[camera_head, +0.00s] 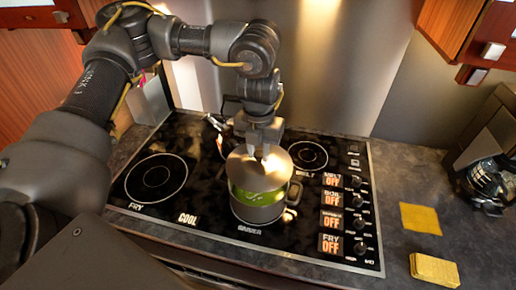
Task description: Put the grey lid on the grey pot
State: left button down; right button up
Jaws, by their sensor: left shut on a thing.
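The grey pot (258,213) stands on the black cooktop, with a handle at its right side. A green area (257,197) shows between its upper part and the lid; I cannot tell whether it is a band or the contents. My left gripper (261,154) points down and is shut on the top of the grey lid (255,176). The lid is over the pot and covers much of its top from this view. I cannot tell whether lid and rim touch. My right gripper is out of view.
The cooktop (150,217) has burner rings and a control panel (331,220) with knobs along its right. A yellow cloth (420,218) and a yellow sponge-like block (434,269) lie on the right counter. A coffee maker (488,175) stands at the far right.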

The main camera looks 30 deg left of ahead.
aim_at(258, 162)
pick_arm(q)
notch_tip(258, 162, down, 2)
jog(key=shift+s+a+f+b, duration=0.1)
jog(key=shift+b, duration=0.55)
jog(key=shift+f+b, duration=1.1)
jog(key=shift+f, duration=0.65)
jog(key=shift+p, duration=0.3)
jog(key=shift+f, duration=0.55)
dwell(0.5)
jog(key=c, duration=0.6)
grip_release()
